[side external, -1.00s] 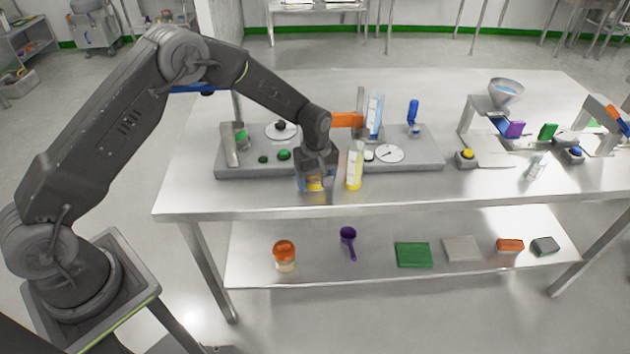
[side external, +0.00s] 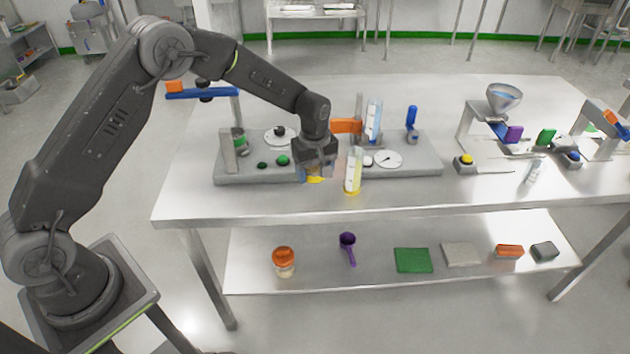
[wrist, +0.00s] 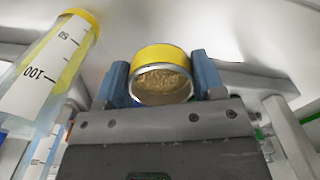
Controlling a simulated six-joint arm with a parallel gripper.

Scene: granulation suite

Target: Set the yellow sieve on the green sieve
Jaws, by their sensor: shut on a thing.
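My gripper (side external: 316,173) is shut on the yellow sieve (wrist: 165,54). In the wrist view, the sieve is a short ring with a yellow outer wall, a metal rim and a brownish mesh or contents inside, between the two blue fingers. In the side view, only a yellow sliver of the sieve (side external: 314,180) shows under the gripper, above the table near the front of the grey base. I cannot pick out the green sieve with certainty; a small green-banded cylinder (side external: 240,138) stands at the left of the base.
A yellow-marked measuring cylinder (side external: 353,172) stands close to the right of my gripper. The grey base (side external: 250,175) carries green knobs, a round dial (side external: 388,159) and an orange clamp (side external: 346,125) by a blue-marked cylinder (side external: 374,120).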

